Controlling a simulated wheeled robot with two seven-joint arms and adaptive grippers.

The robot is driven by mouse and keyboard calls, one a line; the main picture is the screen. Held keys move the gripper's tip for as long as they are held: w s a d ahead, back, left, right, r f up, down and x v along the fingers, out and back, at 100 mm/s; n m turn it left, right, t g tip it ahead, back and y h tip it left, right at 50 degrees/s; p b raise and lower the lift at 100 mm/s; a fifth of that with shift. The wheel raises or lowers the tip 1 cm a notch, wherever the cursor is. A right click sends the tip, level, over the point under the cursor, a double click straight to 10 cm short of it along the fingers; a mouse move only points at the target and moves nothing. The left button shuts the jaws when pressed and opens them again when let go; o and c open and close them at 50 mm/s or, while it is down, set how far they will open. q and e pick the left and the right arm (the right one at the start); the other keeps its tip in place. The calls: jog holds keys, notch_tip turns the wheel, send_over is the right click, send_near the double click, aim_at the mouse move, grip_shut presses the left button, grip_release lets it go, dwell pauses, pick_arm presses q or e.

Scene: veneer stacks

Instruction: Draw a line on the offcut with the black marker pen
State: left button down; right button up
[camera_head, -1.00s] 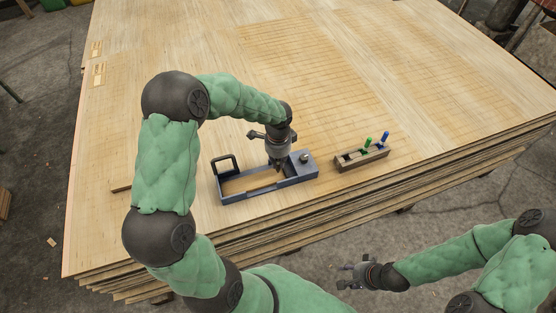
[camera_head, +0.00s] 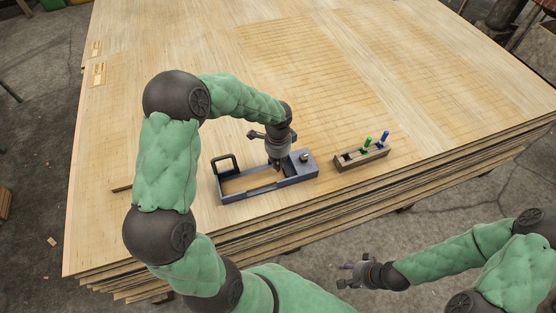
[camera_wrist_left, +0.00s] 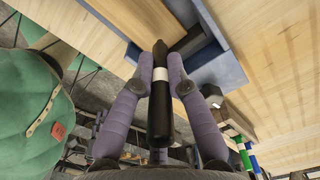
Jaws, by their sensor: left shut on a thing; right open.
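My left gripper (camera_head: 279,163) is shut on the black marker pen (camera_wrist_left: 158,112), which has a white band and points away from the wrist in the left wrist view. It is over the right part of the blue-grey tray (camera_head: 302,175). The offcut (camera_head: 248,183), a pale wood piece, lies inside the tray and is partly hidden by its walls. I cannot tell whether the pen tip touches the offcut, and I see no line on it. My right gripper (camera_head: 347,276) is open and empty, off the front edge of the stack.
A wooden pen holder (camera_head: 362,158) with a green pen (camera_head: 368,143) and a blue pen (camera_head: 384,138) stands right of the tray. The tray has a black handle (camera_head: 226,160) at its left end. The veneer stack (camera_head: 420,80) is mostly clear behind them.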

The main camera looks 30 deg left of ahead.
pick_arm(q)
jog(key=shift+f+b, duration=0.35)
jog(key=shift+f, duration=0.25)
dwell(1.1)
jog(key=shift+s+a, duration=0.1)
jog(key=shift+s, duration=0.05)
jog(key=shift+s+a, duration=0.5)
jog(key=shift+s, duration=0.05)
jog(key=shift+s+a+p, duration=0.25)
jog(key=shift+s+p, duration=0.05)
jog(key=shift+p, duration=0.05)
dwell(0.3)
jog(key=shift+s+a, duration=0.5)
jog(key=shift+s, duration=0.1)
jog(key=shift+s+a, duration=0.1)
jog(key=shift+s, duration=0.05)
dwell(0.4)
jog(key=shift+s+a+p, duration=0.45)
jog(key=shift+s+a, duration=0.15)
jog(key=shift+s, duration=0.05)
jog(key=shift+s+a, duration=0.15)
dwell(0.3)
jog(key=shift+s+a, duration=0.5)
jog(key=shift+s, duration=0.15)
